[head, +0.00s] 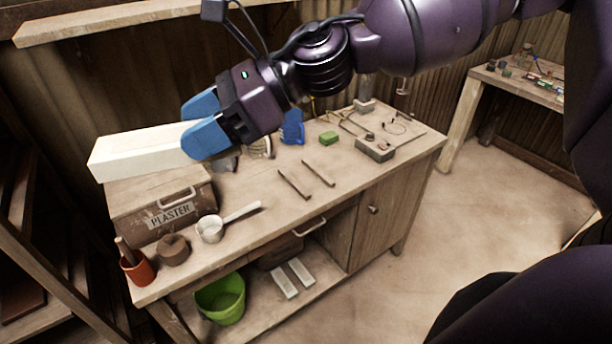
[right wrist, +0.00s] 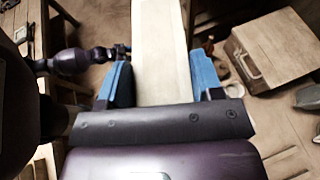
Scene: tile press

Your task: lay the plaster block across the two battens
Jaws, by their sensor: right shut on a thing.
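My right gripper (head: 195,124) is shut on the long cream plaster block (head: 135,153), with a blue finger on either side. The block also shows between the fingers in the right wrist view (right wrist: 161,60). The two battens, a left one (head: 294,184) and a right one (head: 319,173), lie apart and roughly parallel on the bench top, to the right of and below the gripper. Nothing lies on them. A purple arm part with a blue end, possibly my left gripper (right wrist: 121,50), shows small in the right wrist view.
Bare top surrounds the battens. A green bucket (head: 220,300) stands below.

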